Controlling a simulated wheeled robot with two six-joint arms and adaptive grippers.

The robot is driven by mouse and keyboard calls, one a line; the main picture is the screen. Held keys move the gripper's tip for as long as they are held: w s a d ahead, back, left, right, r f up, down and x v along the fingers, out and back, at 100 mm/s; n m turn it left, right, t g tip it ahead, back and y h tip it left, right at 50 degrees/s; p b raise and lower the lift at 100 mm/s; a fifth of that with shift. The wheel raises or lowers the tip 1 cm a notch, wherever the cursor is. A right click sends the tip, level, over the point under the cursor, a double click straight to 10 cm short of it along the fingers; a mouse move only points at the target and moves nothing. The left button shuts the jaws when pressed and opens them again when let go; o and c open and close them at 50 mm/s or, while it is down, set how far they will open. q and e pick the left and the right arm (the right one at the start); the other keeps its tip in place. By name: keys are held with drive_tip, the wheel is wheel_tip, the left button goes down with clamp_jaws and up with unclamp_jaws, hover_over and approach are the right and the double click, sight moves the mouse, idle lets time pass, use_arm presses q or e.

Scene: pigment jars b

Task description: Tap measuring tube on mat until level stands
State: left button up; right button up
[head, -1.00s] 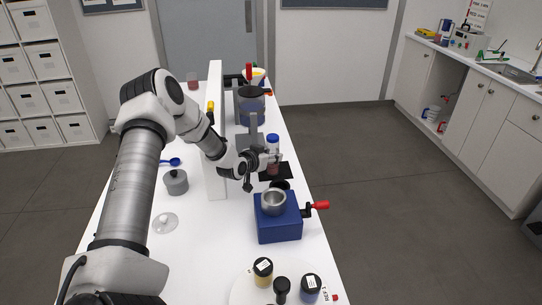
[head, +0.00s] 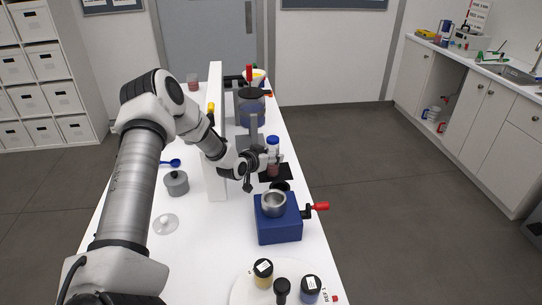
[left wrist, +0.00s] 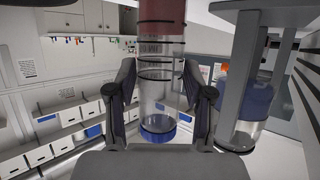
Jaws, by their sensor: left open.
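The measuring tube (head: 273,168) is clear, with a blue cap on top and reddish powder low inside. It looks upright at the black mat (head: 284,178); whether its base touches the mat is hard to tell. My left gripper (head: 266,161) is open around the tube. In the left wrist view, which looks upside down, the tube (left wrist: 161,88) runs between the two fingers (left wrist: 160,80), with its blue cap low and the red powder with dark rings at the top. My right gripper is not in view.
A blue grinder (head: 279,222) with a metal bowl and red-handled crank stands just in front of the mat. A white upright panel (head: 216,130) stands left. Jars stand on a round tray (head: 243,292) in front.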

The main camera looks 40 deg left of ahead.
use_arm(q)
drive_tip(key=shift+f, duration=0.3)
clamp_jaws()
drive_tip(key=shift+r+p, duration=0.6)
drive_tip(key=shift+p, duration=0.05)
unclamp_jaws()
drive_tip(key=shift+f, duration=0.1)
